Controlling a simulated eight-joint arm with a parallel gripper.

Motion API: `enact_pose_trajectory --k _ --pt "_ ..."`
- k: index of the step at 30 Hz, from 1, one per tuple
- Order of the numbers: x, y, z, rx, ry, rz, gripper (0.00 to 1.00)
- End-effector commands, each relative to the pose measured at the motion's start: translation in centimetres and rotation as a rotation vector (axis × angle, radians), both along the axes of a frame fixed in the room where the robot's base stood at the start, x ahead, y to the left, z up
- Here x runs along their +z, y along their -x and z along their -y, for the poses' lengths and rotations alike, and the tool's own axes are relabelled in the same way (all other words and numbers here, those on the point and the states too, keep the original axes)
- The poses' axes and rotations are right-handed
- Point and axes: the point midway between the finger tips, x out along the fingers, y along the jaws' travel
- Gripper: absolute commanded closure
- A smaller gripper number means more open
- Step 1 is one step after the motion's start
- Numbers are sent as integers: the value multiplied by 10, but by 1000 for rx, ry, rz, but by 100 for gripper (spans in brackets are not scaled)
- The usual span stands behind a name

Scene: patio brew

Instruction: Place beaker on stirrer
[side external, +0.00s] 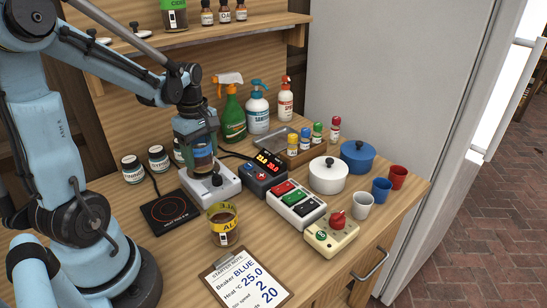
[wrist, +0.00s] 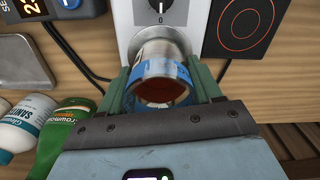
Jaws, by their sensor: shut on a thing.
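The beaker with a blue band (side external: 203,161) is between the fingers of my gripper (side external: 197,146). In the wrist view the beaker (wrist: 166,70) shows clear glass, a blue label and reddish-brown contents, with a green finger of my gripper (wrist: 165,92) on each side. My gripper is shut on it. The white stirrer (side external: 226,189) with a dark knob is directly below the beaker; it also shows in the wrist view (wrist: 127,25). The beaker looks roughly upright over the stirrer's plate. I cannot tell whether its base touches the plate, which is mostly hidden.
A black hot plate (side external: 168,212) lies left of the stirrer. A yellow-labelled jar (side external: 223,228) and a clipboard (side external: 246,282) are in front. A control box with a display (side external: 266,178) and a button box (side external: 296,205) stand to the right. Spray bottles (side external: 233,118) stand behind.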

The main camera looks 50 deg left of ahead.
Motion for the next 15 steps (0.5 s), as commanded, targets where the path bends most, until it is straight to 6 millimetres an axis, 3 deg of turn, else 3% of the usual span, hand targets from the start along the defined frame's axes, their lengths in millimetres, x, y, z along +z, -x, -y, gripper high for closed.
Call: enact_pose_trajectory --k 14,15 --pt "-6 0 0 0 0 0 75" --pt "-5 0 0 0 0 0 30"
